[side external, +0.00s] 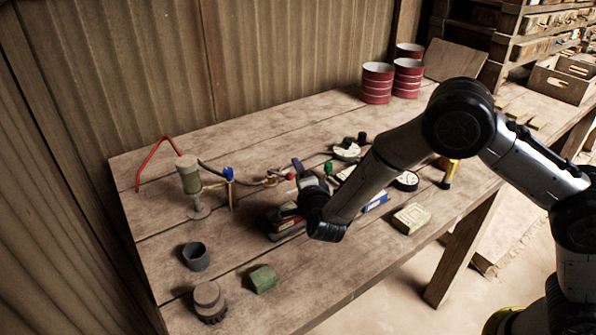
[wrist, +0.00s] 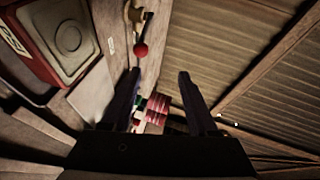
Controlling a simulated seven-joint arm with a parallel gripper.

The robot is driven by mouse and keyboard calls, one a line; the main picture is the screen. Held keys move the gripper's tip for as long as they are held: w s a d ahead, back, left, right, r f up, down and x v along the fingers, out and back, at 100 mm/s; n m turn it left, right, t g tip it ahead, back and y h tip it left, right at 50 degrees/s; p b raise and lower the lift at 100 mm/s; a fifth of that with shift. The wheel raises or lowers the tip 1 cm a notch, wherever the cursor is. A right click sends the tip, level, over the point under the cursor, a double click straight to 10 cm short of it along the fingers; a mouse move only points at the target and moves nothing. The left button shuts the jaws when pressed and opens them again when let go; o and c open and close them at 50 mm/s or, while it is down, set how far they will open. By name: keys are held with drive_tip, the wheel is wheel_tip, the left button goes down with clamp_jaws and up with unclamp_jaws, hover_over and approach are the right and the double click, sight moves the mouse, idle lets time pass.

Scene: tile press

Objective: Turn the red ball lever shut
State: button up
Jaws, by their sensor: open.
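The red ball lever (wrist: 141,49) shows in the wrist view as a red ball on a thin stem near a brass fitting (wrist: 137,14). The ball is ahead of my gripper (wrist: 158,72), nearer the left finger's tip. The two dark fingers are spread apart with nothing held between them. In the side view the red ball (side external: 291,176) is small, on the pipe line at the bench's middle, just left of my wrist. My wrist and arm hide part of the area there, and the fingers are hard to make out. The ball appears apart from the fingers.
A red box with a pale lid (wrist: 68,38) lies left of the fingers in the wrist view. A blue-knobbed valve (side external: 228,174) and a green-grey cylinder (side external: 188,178) stand left along the pipe. Red cans (side external: 376,84) stand at the back. The bench's front left holds a grey cup (side external: 196,257) and green block (side external: 263,279).

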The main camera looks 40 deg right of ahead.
drive_tip(key=s+a, duration=0.2)
drive_tip(key=s, duration=0.3)
drive_tip(key=shift+s+a+r, duration=0.15)
drive_tip(key=shift+a+r, duration=0.2)
drive_tip(key=shift+r, duration=0.1)
idle(0.5)
